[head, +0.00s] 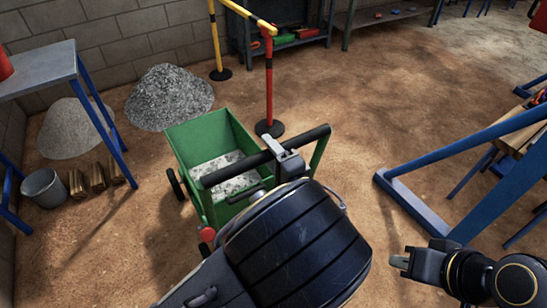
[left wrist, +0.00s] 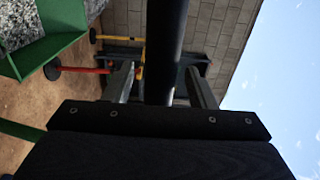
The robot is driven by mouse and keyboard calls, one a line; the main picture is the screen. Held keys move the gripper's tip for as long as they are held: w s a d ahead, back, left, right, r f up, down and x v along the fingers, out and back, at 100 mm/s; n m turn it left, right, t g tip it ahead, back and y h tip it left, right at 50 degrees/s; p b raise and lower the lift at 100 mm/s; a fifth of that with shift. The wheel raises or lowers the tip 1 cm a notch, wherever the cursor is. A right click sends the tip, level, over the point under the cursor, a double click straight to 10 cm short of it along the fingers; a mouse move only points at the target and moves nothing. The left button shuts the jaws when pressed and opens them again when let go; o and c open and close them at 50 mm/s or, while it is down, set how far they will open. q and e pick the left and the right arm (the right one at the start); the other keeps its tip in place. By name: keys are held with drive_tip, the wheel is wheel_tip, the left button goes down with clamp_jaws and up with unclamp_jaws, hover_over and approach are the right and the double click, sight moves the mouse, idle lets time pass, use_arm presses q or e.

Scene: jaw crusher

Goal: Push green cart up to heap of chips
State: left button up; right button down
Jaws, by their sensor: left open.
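The green cart (head: 195,137) stands on the dirt floor near the middle of the head view, with grey chips (head: 218,168) inside it. Its black handle bar (head: 228,173) crosses the near side. A coarse grey heap of chips (head: 168,97) lies beyond the cart, up and left, with floor showing between them. My left gripper (head: 283,150) is at the handle bar. In the left wrist view, its open fingers (left wrist: 162,86) stand on either side of the bar (left wrist: 166,45). My right gripper (head: 400,262) is at the lower right, away from the cart; its jaws are unclear.
A finer, paler heap (head: 75,128) lies further left. A bucket (head: 44,187) and wooden blocks (head: 97,177) stand near the blue-legged table (head: 40,68). A red post (head: 269,85) stands just behind the cart. A blue frame (head: 415,205) is at right. Open floor lies left of the cart.

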use_arm(q)
clamp_jaws()
idle(0.3)
idle(1.1)
